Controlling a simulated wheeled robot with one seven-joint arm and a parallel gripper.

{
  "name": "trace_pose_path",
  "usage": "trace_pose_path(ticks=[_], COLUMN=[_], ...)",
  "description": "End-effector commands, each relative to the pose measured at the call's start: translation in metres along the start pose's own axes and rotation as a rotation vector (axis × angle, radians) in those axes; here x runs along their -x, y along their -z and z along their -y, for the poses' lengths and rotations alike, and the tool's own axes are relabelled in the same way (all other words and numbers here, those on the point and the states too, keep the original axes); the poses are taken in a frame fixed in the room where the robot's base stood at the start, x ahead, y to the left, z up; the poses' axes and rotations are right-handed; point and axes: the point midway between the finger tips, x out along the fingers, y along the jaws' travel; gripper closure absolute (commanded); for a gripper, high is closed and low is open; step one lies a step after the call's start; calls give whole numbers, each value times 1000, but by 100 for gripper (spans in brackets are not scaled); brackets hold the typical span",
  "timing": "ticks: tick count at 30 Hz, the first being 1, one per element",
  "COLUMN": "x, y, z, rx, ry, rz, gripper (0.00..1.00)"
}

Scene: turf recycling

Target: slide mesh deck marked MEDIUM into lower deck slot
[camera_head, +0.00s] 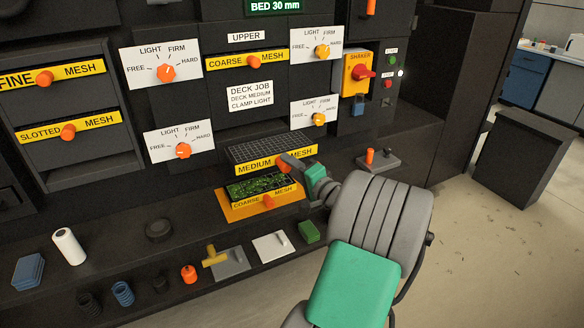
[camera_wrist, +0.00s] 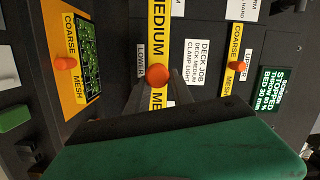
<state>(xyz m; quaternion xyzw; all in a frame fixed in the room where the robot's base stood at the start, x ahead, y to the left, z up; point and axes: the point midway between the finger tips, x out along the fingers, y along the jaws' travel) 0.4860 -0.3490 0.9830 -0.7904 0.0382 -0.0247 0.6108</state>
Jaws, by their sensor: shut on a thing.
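The MEDIUM mesh deck (camera_head: 270,147) is a dark mesh tray with a yellow front strip and an orange knob. It lies at the lower slot, below the DECK JOB card, with its mesh partly showing in front of the machine. Its yellow strip also shows in the wrist view (camera_wrist: 158,30). My gripper (camera_head: 289,161) is shut on the deck's orange knob, seen between the fingers in the wrist view (camera_wrist: 158,76). A LOWER label (camera_wrist: 140,62) is beside the strip. How far the deck sits inside the slot cannot be told.
A COARSE MESH deck (camera_head: 262,190) with green bits lies on an orange tray just below. Another COARSE MESH deck (camera_head: 247,61) fills the upper slot. Clamp dials (camera_head: 183,151) flank the lower slot. Small tools and a white roll (camera_head: 68,246) stand along the front ledge.

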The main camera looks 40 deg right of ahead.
Motion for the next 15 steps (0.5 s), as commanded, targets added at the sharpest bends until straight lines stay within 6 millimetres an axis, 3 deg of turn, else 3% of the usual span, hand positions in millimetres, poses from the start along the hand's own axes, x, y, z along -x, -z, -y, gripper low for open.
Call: trace_pose_path(ticks=[15], x=[-55], y=[11], z=[2], rx=[4], ry=[7], rz=[2], gripper=[100])
